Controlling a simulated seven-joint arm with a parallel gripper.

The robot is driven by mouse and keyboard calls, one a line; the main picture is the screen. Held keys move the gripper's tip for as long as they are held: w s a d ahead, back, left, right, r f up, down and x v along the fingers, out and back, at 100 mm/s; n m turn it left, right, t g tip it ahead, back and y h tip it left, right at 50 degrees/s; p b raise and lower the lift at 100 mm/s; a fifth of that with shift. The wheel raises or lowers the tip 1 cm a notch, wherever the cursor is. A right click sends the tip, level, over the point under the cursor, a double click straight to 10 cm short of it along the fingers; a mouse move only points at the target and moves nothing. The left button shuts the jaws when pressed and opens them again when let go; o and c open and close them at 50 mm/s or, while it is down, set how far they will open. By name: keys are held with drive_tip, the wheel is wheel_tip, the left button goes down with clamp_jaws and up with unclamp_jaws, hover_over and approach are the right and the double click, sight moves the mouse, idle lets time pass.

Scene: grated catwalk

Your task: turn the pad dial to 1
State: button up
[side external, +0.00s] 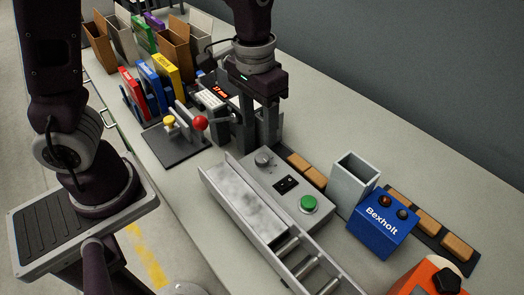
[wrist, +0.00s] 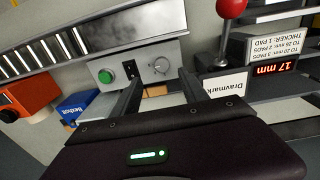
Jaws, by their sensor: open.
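The pad dial is a small round grey knob (side external: 263,159) on top of a grey control box (side external: 318,224); it also shows in the wrist view (wrist: 160,66). Faint marks surround it, but I cannot read its setting. The box also carries a black switch panel (side external: 286,184) and a green button (side external: 308,203). My gripper (side external: 260,144) is open and empty, pointing down above the dial's end of the box. In the wrist view its fingers (wrist: 158,78) stand apart, with the dial beyond and between their tips. No contact with the dial is visible.
A roller chute (side external: 245,205) runs along the box's near side. A red-knobbed lever (side external: 200,123) and a display reading 17 mm (wrist: 273,69) stand close by. A sign (wrist: 278,46) reads "THICKER: 1 PAD". A grey bin (side external: 353,183) and blue Bexholt box (side external: 382,226) stand right.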

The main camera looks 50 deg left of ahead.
sight(262, 157)
drive_tip(key=f, duration=0.9)
drive_tip(key=shift+w, duration=0.35)
drive_tip(key=shift+r, duration=0.1)
clamp_jaws()
